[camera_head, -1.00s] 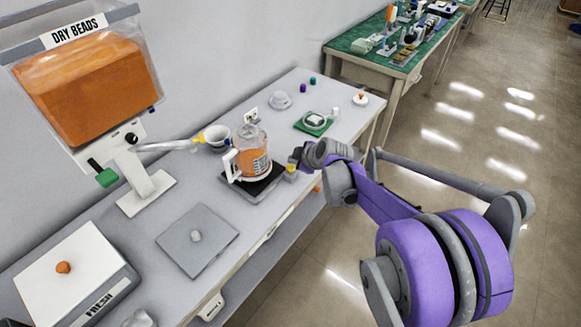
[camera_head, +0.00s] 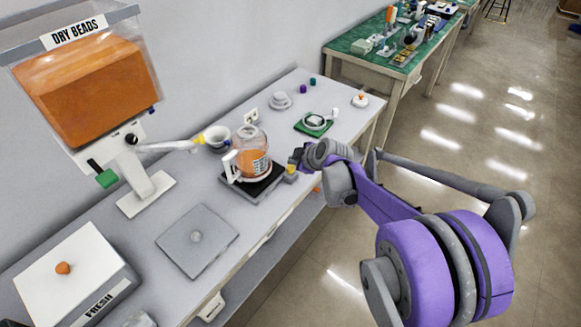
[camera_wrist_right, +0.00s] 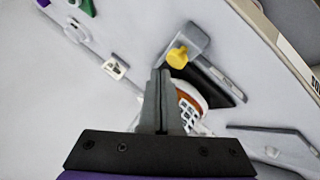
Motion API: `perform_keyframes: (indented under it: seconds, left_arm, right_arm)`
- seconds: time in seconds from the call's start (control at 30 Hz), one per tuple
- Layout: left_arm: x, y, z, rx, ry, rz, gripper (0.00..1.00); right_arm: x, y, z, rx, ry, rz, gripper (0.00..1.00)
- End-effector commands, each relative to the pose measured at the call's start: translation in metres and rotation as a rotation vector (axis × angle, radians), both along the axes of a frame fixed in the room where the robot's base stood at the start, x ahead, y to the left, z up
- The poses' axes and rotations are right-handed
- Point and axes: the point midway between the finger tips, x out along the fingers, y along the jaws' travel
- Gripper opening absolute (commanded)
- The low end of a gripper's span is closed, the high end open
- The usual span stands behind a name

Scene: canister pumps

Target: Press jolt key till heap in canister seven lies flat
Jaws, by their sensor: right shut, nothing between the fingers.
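A clear canister (camera_head: 250,145) with a white handle stands on a black plate (camera_head: 242,187) near the bench's front edge. It holds orange beads (camera_head: 248,163) and carries a grid label; I cannot read a number or make out the heap's shape. The yellow key (camera_head: 291,170) is at the plate's right front corner and also shows in the right wrist view (camera_wrist_right: 178,57). My right gripper (camera_head: 296,157) is shut and empty, close by the key; contact is not clear. In the wrist view its fingers (camera_wrist_right: 162,72) partly hide the canister (camera_wrist_right: 190,97). My left gripper is out of view.
A DRY BEADS hopper (camera_head: 85,90) stands at the left, its spout reaching towards a white bowl (camera_head: 216,136). A grey plate (camera_head: 185,255) and a white scale (camera_head: 95,280) with an orange lump lie nearer. A green pad (camera_head: 303,127) lies beyond the canister.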

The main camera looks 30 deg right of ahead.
Motion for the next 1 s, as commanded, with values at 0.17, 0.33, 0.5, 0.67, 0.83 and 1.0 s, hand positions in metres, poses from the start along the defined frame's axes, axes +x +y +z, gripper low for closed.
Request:
perform_keyframes:
  seconds: [0.17, 0.33, 0.5, 0.67, 0.83, 1.0]
  left_arm:
    - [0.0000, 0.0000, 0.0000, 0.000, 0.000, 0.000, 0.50]
    - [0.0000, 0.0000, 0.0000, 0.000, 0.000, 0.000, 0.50]
    - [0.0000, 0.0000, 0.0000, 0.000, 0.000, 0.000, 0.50]
    - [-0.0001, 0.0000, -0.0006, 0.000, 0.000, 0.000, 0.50]
    - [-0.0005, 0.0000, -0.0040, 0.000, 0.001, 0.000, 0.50]
    - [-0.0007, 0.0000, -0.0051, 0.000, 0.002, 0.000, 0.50]
  right_arm:
    - [0.0000, 0.0000, 0.0000, 0.000, 0.000, 0.000, 0.00]
    - [0.0000, 0.0000, 0.0000, 0.000, 0.000, 0.000, 0.00]
    - [0.0000, 0.0000, 0.0000, 0.000, 0.000, 0.000, 0.00]
    - [0.0000, 0.0001, -0.0009, 0.000, 0.000, 0.000, 0.00]
    - [0.0000, 0.0000, -0.0067, 0.000, 0.000, 0.000, 0.00]
    - [0.0002, 0.0000, -0.0089, 0.000, 0.000, 0.000, 0.00]
